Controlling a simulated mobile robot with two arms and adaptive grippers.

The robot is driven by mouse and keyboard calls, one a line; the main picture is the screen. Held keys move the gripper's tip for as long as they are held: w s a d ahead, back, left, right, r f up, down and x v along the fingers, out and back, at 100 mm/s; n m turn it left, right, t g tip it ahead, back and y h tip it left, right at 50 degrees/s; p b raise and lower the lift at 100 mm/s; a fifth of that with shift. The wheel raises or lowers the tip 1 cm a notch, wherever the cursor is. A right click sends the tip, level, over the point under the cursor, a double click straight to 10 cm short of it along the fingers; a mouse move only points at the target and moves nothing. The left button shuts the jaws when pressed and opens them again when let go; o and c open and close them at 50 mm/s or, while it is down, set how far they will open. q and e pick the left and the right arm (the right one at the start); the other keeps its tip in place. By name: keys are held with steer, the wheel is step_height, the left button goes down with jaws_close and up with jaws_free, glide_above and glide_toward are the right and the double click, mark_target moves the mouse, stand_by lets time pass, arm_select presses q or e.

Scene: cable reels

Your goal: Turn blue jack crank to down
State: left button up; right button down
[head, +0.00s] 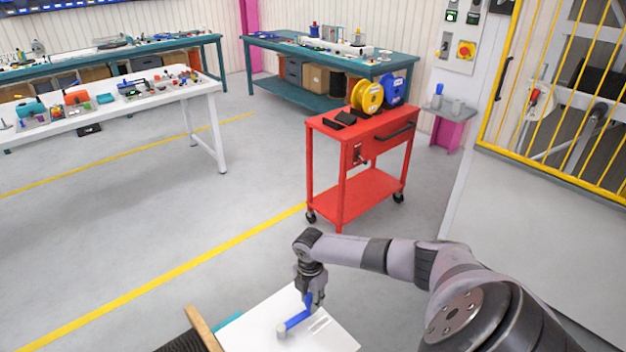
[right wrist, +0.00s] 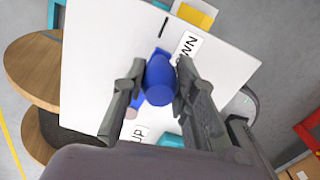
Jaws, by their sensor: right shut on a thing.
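The blue jack crank (head: 298,320) is on a white panel (head: 250,332) at the bottom of the head view. Its arm slants from a grey hub (head: 282,331) up to the right, to the handle end. My right gripper (head: 311,297) is over that end, shut on the blue handle. In the right wrist view the blue handle (right wrist: 160,80) sits between the two fingers (right wrist: 154,92). The DOWN label (right wrist: 187,48) is just beyond the handle, partly covered; the UP label (right wrist: 135,133) is on the near side. My left gripper is not in view.
A wooden reel flange (head: 203,330) with black cable stands left of the panel. A red cart (head: 345,200) with a yellow reel (head: 366,97) and a blue reel (head: 392,90) stands ahead. A white table (head: 205,89) is at the left. The floor between is clear.

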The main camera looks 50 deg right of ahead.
steer(key=shift+w+d+n, duration=0.15)
steer(key=shift+w+n, duration=0.25)
steer(key=shift+w, duration=0.15)
steer(key=shift+w+r+b, duration=0.1)
steer(key=shift+b, duration=0.2)
steer(key=c, duration=1.3)
jaws_free()
step_height(320, 180, up, 12)
steer(key=shift+f, duration=0.1)
